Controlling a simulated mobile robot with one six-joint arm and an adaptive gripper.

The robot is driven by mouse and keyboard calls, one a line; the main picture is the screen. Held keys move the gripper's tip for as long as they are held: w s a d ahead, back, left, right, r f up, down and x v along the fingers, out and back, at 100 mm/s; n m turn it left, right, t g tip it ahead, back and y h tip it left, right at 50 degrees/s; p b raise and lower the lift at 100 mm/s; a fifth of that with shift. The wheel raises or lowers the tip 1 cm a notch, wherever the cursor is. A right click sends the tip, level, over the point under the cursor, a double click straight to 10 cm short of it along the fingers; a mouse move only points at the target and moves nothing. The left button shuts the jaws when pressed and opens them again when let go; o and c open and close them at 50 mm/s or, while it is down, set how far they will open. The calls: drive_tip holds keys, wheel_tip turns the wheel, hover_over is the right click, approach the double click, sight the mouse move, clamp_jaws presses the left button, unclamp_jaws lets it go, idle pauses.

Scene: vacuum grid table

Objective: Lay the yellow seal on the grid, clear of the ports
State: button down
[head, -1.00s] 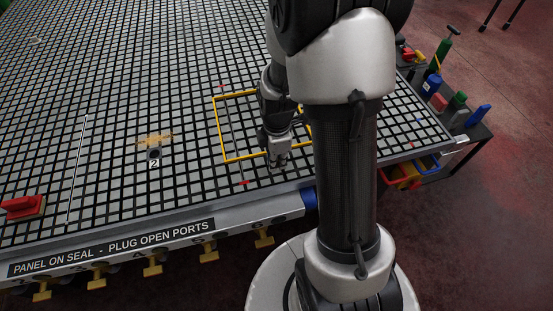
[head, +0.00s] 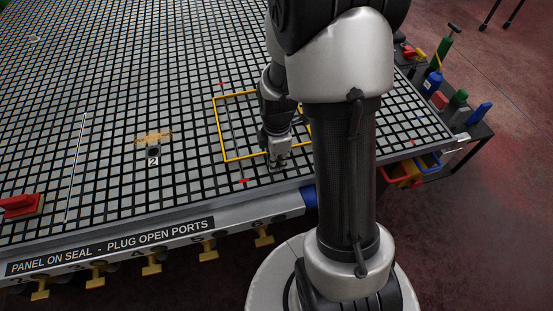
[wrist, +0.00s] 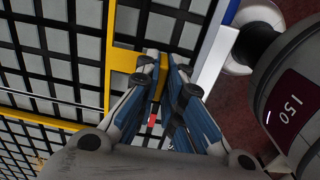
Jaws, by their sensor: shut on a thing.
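The yellow seal (head: 217,128) is a thin square frame lying flat at the grid, near the table's front edge at centre right in the head view. My gripper (head: 279,164) is at its front side, partly behind my arm, which also hides the seal's right part. In the wrist view the blue-padded fingers of my gripper (wrist: 166,72) are shut on a short yellow bar of the seal (wrist: 122,61). I cannot tell whether the seal touches the grid. The grid table (head: 110,95) has a dark port marked 2 (head: 153,151), left of and outside the frame.
A thin line with red ends (head: 242,181) crosses under the frame. A red clamp-like block (head: 20,206) sits at the left front. A pale rod (head: 75,165) lies on the grid. A side cart with bottles (head: 460,108) stands right. The grid's middle and back are mostly clear.

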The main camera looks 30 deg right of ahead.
drive_tip(key=shift+f, duration=0.15)
drive_tip(key=c, duration=1.6)
unclamp_jaws()
drive_tip(key=shift+c, duration=0.2)
wheel_tip(320, 180, up, 12)
drive_tip(key=shift+s+a, duration=0.1)
drive_tip(key=shift+s, duration=0.05)
